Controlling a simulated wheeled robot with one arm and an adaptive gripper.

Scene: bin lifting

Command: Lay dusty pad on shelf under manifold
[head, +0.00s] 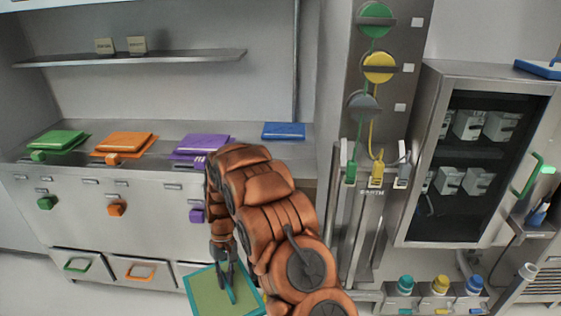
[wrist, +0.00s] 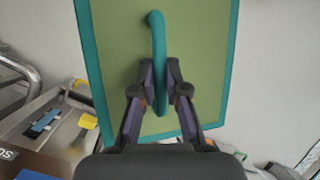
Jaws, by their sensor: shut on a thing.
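A flat olive-green pad with a teal border (head: 205,295) hangs low in front of the drawers in the head view. It fills much of the wrist view (wrist: 205,60). My gripper (wrist: 160,82) is shut on the pad's curved teal handle (wrist: 157,40). In the head view my gripper (head: 226,268) is at the pad, left of my arm. A steel panel with green, yellow and grey round valves (head: 377,68), seemingly the manifold, stands right of centre. Low beneath it, several capped bottles (head: 438,288) stand on a steel ledge; I cannot tell whether this is the shelf. Dust cannot be made out.
A steel counter (head: 75,160) holds green, orange, purple and blue flat items. A wall shelf (head: 180,58) carries two small tags and is otherwise bare. A dark-fronted cabinet (head: 480,150) with a green handle stands at right. Hanging hoses and clips (head: 377,170) sit beside my arm.

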